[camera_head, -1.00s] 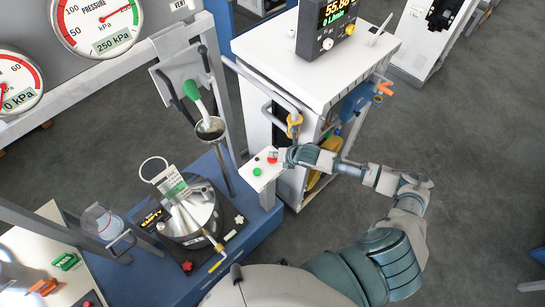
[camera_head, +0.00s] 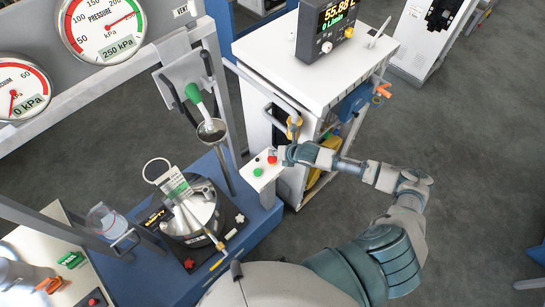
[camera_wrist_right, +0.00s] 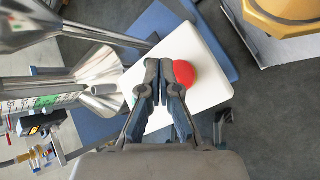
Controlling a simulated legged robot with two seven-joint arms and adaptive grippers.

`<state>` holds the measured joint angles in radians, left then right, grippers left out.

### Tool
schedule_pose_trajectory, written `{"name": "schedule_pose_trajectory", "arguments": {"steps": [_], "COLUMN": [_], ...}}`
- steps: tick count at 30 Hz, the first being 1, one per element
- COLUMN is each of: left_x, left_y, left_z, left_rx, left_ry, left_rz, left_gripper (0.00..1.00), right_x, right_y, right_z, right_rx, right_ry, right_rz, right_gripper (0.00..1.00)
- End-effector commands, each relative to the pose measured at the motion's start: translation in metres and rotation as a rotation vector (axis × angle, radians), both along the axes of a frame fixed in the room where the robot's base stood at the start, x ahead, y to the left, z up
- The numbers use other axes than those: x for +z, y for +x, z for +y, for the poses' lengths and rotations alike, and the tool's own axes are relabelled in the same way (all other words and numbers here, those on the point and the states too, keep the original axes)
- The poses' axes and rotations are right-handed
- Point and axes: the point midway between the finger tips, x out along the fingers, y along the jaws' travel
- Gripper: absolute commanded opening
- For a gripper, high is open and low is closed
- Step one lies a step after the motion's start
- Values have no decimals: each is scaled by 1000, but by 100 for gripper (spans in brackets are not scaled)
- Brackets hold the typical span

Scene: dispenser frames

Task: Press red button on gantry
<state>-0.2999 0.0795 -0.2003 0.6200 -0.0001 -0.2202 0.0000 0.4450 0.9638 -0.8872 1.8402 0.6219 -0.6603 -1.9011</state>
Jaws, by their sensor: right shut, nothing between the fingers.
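The red button (camera_head: 272,159) sits on a small white control box (camera_head: 263,183) on the gantry's side, with a green button (camera_head: 257,172) beside it. My right gripper (camera_head: 281,154) reaches in from the right and is at the red button's right edge. In the right wrist view the red button (camera_wrist_right: 184,73) shows just right of the shut, empty fingertips (camera_wrist_right: 160,66), over the white box top (camera_wrist_right: 205,82). The fingers partly overlap the button in the picture. I cannot tell whether they touch it. My left gripper is not in view.
A white cabinet (camera_head: 285,55) with a digital display (camera_head: 337,14) stands behind my right arm. A metal vessel (camera_head: 196,215) and a funnel (camera_head: 211,131) are left of the box, on the blue base (camera_head: 262,225).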

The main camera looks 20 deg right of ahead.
Motion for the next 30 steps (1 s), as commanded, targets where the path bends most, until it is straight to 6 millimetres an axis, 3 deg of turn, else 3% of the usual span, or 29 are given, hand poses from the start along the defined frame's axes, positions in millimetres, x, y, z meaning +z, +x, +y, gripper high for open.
{"name": "schedule_pose_trajectory", "arguments": {"steps": [5,12,30], "left_x": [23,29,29], "left_y": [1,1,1], "left_z": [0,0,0], "left_rx": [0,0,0], "left_ry": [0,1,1], "left_rz": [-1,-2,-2], "left_gripper": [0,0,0], "right_x": [23,43,44], "right_y": [0,1,0], "right_z": [0,0,0], "right_rx": [0,-1,0], "right_ry": [-1,0,0], "right_rz": [-1,-2,0], "right_gripper": [0,0,0]}}
